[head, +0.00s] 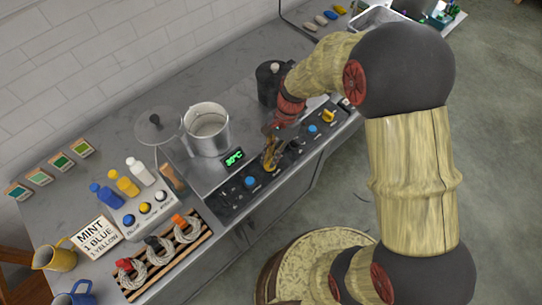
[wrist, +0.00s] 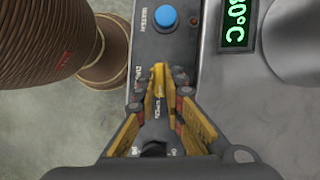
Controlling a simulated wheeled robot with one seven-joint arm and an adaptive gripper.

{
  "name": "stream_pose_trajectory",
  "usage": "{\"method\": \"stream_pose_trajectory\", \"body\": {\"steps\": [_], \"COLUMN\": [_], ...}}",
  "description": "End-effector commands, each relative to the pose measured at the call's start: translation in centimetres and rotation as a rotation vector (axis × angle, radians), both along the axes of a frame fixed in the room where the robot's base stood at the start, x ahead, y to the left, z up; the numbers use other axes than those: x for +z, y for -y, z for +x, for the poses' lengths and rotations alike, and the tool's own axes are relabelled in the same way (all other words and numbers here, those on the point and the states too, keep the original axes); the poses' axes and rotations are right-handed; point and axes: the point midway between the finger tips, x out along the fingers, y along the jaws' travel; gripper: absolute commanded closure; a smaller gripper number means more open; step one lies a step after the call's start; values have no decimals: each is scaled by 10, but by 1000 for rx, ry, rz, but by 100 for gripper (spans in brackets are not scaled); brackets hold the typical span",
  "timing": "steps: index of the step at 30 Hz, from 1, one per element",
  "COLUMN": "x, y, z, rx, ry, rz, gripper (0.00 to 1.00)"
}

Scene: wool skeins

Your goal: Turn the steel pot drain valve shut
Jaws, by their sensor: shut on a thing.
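The steel pot (head: 207,138) stands on the counter behind a dark control panel; its side shows at the right of the wrist view (wrist: 295,45). A yellow valve handle (wrist: 158,78) stands on the panel in the wrist view, in line with the panel's long side, by partly covered lettering. My gripper (wrist: 163,88) is shut on this handle, one finger on each side. In the head view my gripper (head: 270,150) is down at the panel in front of the pot and hides most of the handle.
A green display (head: 234,157) is beside the pot, and a blue button (head: 251,182) is on the panel. A dark pot (head: 268,85) and another yellow handle (head: 328,116) are to the right. Bottles (head: 125,184), a slatted skein rack (head: 190,255) and a MINT card (head: 97,238) are left.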

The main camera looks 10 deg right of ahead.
Motion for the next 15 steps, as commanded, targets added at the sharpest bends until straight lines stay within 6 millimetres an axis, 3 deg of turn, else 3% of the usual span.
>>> {"method": "stream_pose_trajectory", "body": {"steps": [15], "x": [1], "y": [-3], "z": [0], "rx": [469], "ry": [-6], "rz": [-1], "gripper": [100]}}
